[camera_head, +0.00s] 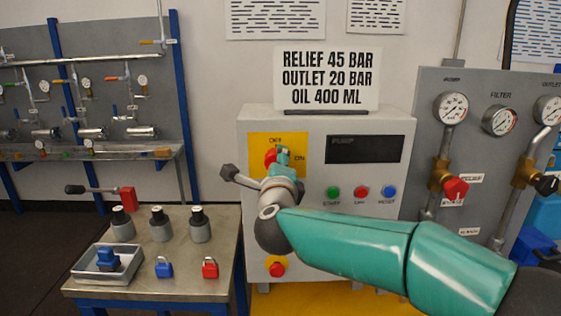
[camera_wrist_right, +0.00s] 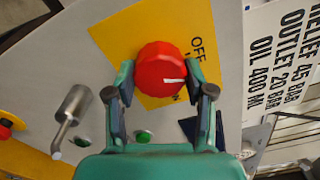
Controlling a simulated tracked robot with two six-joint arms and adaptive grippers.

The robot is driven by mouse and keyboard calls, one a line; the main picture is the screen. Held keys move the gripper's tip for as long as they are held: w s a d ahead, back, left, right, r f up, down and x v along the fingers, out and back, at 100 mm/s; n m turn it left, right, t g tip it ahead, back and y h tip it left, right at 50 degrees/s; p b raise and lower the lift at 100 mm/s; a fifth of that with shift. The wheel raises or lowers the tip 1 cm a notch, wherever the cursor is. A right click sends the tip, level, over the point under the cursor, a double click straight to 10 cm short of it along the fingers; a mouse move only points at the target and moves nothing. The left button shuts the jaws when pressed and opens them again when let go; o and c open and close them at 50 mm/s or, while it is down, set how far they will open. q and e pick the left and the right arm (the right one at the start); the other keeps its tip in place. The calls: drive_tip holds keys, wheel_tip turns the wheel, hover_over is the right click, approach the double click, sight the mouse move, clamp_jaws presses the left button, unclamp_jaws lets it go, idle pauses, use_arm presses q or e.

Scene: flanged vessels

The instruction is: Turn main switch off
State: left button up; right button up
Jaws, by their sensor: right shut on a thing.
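The main switch is a red round knob (camera_head: 271,157) on a yellow plate (camera_head: 295,141) at the upper left of the grey pump cabinet. In the head view, OFF is printed above it and ON to its right. My right gripper (camera_head: 280,160) is at the knob, hiding part of it. In the right wrist view the knob (camera_wrist_right: 160,68) sits between the two fingers of the gripper (camera_wrist_right: 160,85), which is shut on it. A white mark on the knob points right in that view; the ON label is mostly hidden. My left gripper is not in view.
A dark-tipped metal handle (camera_head: 241,178) projects from the cabinet, left of my wrist. Green, red and blue buttons (camera_head: 361,192) sit right of the switch. A red button (camera_head: 277,268) is below. A table (camera_head: 190,283) with padlocks, grey-black vessels and a tray stands left.

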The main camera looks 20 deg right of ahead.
drive_tip(key=n+p, duration=0.1)
drive_tip(key=n, duration=0.2)
drive_tip(key=shift+a, duration=0.1)
drive_tip(key=shift+f+n, duration=0.15)
drive_tip(key=shift+n, duration=0.35)
drive_tip(key=shift+f, duration=0.1)
drive_tip(key=o, duration=1.2)
drive_tip(key=shift+c, duration=0.2)
drive_tip(key=shift+r, duration=0.2)
